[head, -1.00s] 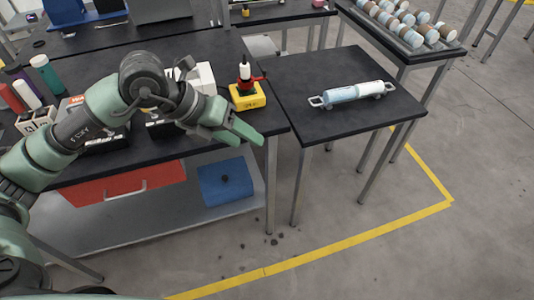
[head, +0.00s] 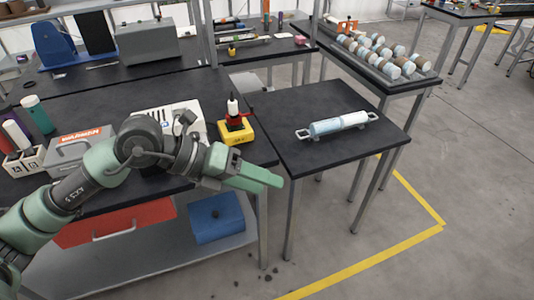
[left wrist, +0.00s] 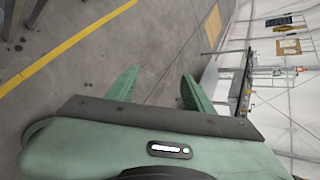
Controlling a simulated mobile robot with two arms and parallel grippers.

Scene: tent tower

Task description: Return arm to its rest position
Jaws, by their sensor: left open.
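My left arm comes in from the left in the head view, bent at the elbow over the front edge of the dark workbench (head: 90,98). My left gripper (head: 262,178) points right, in front of the bench's right end, with nothing in it. In the left wrist view its two green fingers (left wrist: 158,90) stand apart, with only floor and far background between and beyond them. My right gripper is in neither view.
A yellow-based device (head: 236,132) stands near the bench's right end. A side table (head: 345,140) bears a white and pale blue cylinder with end handles (head: 338,125). A rack of several cylinders (head: 380,52) stands behind. Grey floor with yellow lines is clear at right.

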